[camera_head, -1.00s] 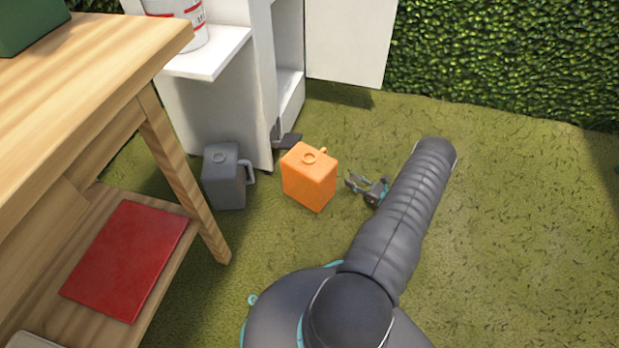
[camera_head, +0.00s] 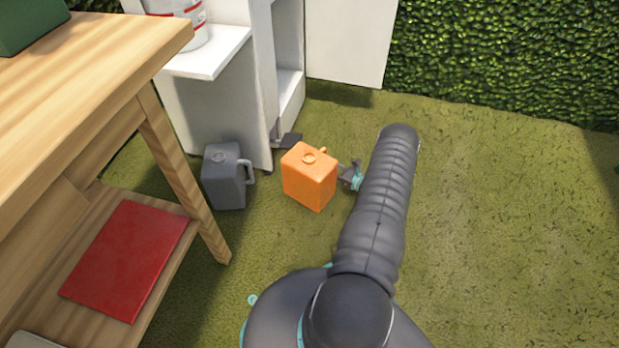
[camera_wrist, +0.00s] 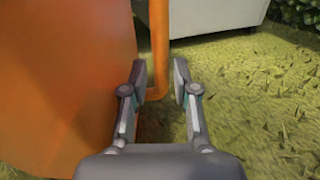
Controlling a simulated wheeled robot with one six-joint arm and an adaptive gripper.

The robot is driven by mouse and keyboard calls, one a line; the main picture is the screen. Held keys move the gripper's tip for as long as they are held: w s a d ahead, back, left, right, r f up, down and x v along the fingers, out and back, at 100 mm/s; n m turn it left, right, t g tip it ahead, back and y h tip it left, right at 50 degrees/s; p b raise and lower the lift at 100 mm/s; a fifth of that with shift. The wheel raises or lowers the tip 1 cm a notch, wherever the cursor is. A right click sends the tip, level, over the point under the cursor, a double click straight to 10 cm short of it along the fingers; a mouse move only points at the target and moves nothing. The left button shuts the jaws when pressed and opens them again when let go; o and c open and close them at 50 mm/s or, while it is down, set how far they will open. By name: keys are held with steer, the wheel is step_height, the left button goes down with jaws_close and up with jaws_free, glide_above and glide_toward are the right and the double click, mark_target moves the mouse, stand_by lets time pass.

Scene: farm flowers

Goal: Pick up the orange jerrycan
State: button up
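The orange jerrycan (camera_head: 309,180) stands upright on the grass in the head view, with its handle on the far right side. In the wrist view its body (camera_wrist: 65,85) fills the left side, and its handle (camera_wrist: 159,50) runs down between my two fingers. My gripper (camera_head: 345,176) is just right of the jerrycan in the head view, partly hidden by my arm. In the wrist view my gripper (camera_wrist: 161,82) is open around the handle, with a gap visible at least on the right finger's side.
A grey jerrycan (camera_head: 225,177) stands to the left, beside a white cabinet (camera_head: 215,110). A wooden table (camera_head: 75,140) with a red folder-like object (camera_head: 125,258) on its lower shelf is at left. A hedge (camera_head: 510,60) lines the back. The grass at right is clear.

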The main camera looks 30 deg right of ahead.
jaws_close()
steer(key=shift+r, duration=0.15)
